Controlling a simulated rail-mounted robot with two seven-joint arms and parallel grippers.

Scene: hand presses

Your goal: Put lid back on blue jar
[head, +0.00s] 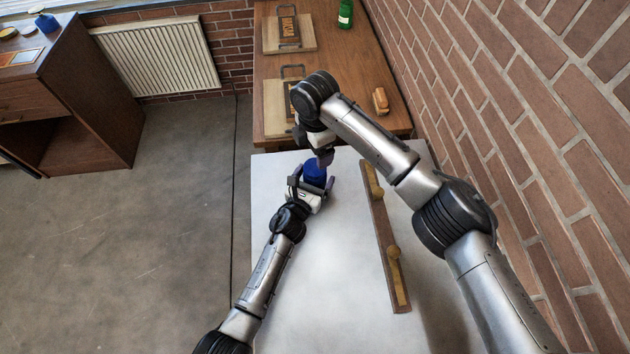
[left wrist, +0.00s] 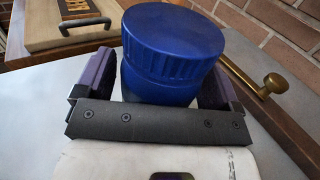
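The blue jar (head: 314,174) stands upright between the fingers of my left gripper (head: 311,186), low over the white table. In the left wrist view, a wide ribbed blue lid (left wrist: 172,38) covers the top of the jar (left wrist: 160,88). Whether it is fully seated I cannot tell. The purple-padded fingers of my left gripper (left wrist: 158,88) flank the jar and look closed against its sides. My right gripper (head: 325,158) points down just above and beyond the jar in the head view; its fingertips are small and partly hidden, and nothing clear shows in them.
A wooden strip with brass knobs (head: 384,235) lies on the white table (head: 340,270) to the right. The brown table (head: 350,75) behind holds hand presses (head: 289,30), a green bottle (head: 345,14) and a tan block (head: 380,100). A brick wall (head: 520,110) bounds the right side.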

